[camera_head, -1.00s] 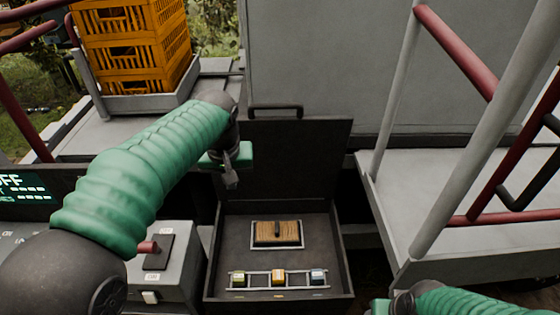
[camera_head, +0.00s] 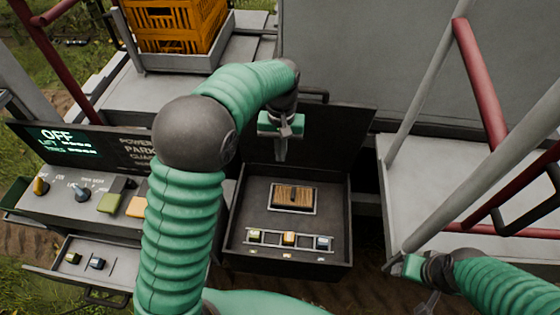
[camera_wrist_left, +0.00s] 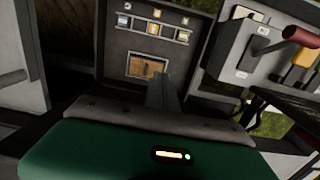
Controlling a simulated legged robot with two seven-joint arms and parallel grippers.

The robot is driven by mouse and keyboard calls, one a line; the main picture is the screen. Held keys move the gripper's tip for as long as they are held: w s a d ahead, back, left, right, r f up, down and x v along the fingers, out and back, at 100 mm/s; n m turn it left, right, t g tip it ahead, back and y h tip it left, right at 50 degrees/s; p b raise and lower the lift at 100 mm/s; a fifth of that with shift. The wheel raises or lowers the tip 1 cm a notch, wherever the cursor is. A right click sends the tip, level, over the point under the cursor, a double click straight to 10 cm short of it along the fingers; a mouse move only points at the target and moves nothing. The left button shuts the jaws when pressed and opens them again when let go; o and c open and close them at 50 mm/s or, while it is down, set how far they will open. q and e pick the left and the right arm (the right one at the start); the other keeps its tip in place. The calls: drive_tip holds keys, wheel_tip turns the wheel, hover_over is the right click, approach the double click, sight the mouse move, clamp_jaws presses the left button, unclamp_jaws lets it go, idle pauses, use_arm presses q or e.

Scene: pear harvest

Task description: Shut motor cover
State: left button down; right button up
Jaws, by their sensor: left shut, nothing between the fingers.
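The motor cover (camera_head: 340,135) is a dark lid standing open and upright at the back of a grey box (camera_head: 342,250). A bar handle (camera_head: 314,95) runs along its top edge. Inside the box are a framed wooden block (camera_head: 293,197) and a row of three small coloured parts (camera_head: 289,239); both also show in the left wrist view. My left gripper (camera_head: 281,156) is shut and empty, in front of the lid's left part; I cannot tell if it touches. Its fingers (camera_wrist_left: 162,95) also show in the left wrist view. My right gripper (camera_head: 427,302) is low at the right, its fingers hard to make out.
A control panel (camera_head: 60,203) with knobs, a lit display (camera_head: 66,144) and an open drawer (camera_head: 75,285) is at the left. Orange crates (camera_head: 175,25) stand behind. A grey platform (camera_head: 450,185) with railings lies at the right, and a grey wall (camera_head: 380,60) stands behind the lid.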

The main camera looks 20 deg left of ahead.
use_arm(q)
drive_tip(key=shift+s+d+f+p, duration=0.25)
drive_tip(key=shift+s+d+f, duration=0.3)
drive_tip(key=shift+s, duration=0.1)
drive_tip(key=shift+s+d+f+p, duration=0.25)
drive_tip(key=shift+s+d+f, duration=0.15)
drive_tip(key=shift+s+f, duration=0.2)
use_arm(e)
drive_tip(key=shift+w+d+r, duration=0.15)
drive_tip(key=shift+d+r, duration=0.35)
drive_tip(key=shift+r, duration=0.2)
use_arm(q)
drive_tip(key=shift+w+a, duration=0.1)
use_arm(e)
drive_tip(key=shift+w+a, duration=0.1)
drive_tip(key=shift+w, duration=0.05)
use_arm(q)
drive_tip(key=shift+a, duration=0.15)
use_arm(e)
drive_tip(key=shift+a, duration=0.15)
